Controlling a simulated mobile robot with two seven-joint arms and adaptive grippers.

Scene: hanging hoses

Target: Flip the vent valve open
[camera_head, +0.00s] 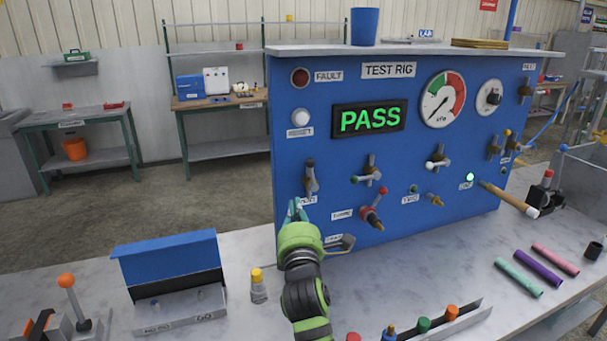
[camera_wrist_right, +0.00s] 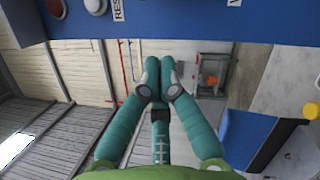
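The blue test rig panel (camera_head: 330,150) carries several small valves with labels too small to read surely, so I cannot tell which says vent. One valve with a dark upright lever (camera_head: 310,178) is at the panel's left side. A low lever valve (camera_head: 343,243) sits near the panel's bottom left, partly behind my gripper. My right gripper (camera_head: 296,210) is in front of the panel's left edge, below the upright-lever valve. In the right wrist view its teal fingertips (camera_wrist_right: 166,76) are together with nothing between them. My left gripper is not in view.
The panel shows a green PASS display (camera_head: 369,119) and a gauge (camera_head: 442,99). A blue-lidded box (camera_head: 168,258) and a yellow-capped fitting (camera_head: 258,286) stand left of my arm. Coloured tubes (camera_head: 538,268) lie at the right. A tray of fittings (camera_head: 440,330) is at the front.

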